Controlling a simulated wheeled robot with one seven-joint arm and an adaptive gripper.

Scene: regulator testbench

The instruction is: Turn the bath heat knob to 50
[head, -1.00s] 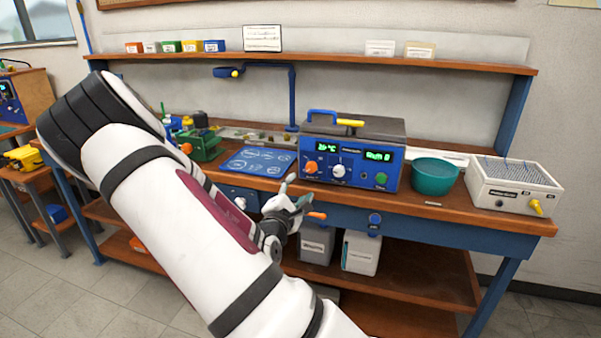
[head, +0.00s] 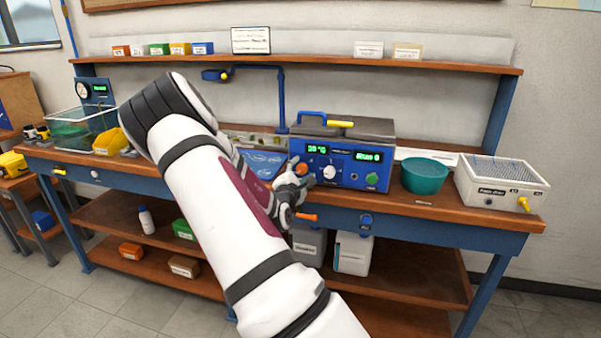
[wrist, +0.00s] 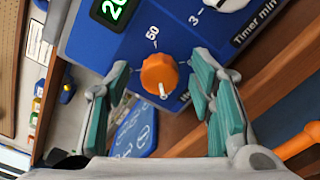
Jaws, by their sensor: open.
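The blue-fronted bath unit (head: 345,165) stands on the bench, with a green display at its upper left. Its orange heat knob (wrist: 159,74) shows in the wrist view, with a "50" mark just above it and a white pointer line toward its lower edge. My gripper (wrist: 163,95) is open, with one teal-padded finger on each side of the knob; I cannot tell whether either touches it. In the head view my gripper (head: 294,176) is at the panel's left side, and the knob (head: 302,169) shows just beside it.
A white timer knob (head: 329,172) and a green button (head: 372,179) are on the same panel. A teal bowl (head: 425,176) and a white box (head: 500,183) stand to the right. A blue mat (head: 262,163) lies to the left. An orange handle (wrist: 298,142) is near the gripper.

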